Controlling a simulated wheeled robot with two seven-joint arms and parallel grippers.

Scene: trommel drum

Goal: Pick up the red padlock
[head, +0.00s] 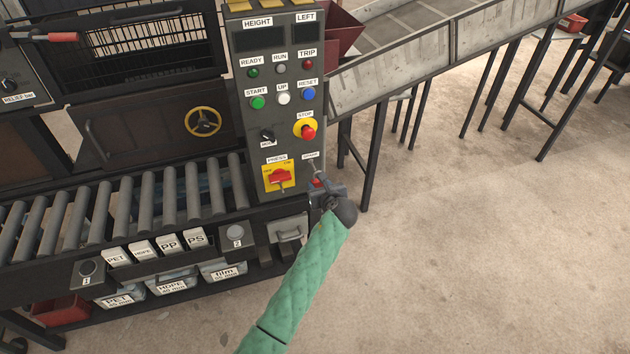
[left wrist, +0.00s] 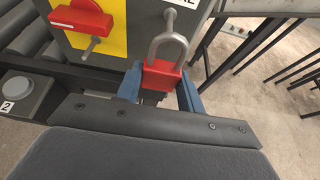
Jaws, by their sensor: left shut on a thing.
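The red padlock (left wrist: 161,78) has a red body and a grey shackle pointing up, and stands roughly upright in the left wrist view. My left gripper (left wrist: 160,92) is shut on its body, with a blue finger on each side. In the head view the padlock (head: 317,183) is a small red patch with its shackle above, mostly hidden by my left gripper (head: 322,190), at the lower right of the control panel. A small metal peg (left wrist: 170,17) shows just above the shackle; I cannot tell whether the shackle still touches it. My right gripper is out of view.
The control panel (head: 273,125) stands close behind the padlock, with a red rotary switch (head: 279,178) on a yellow plate just left. A roller conveyor (head: 120,210) runs to the left. A sloped conveyor on dark legs (head: 405,80) is behind right. Open floor (head: 480,250) lies to the right.

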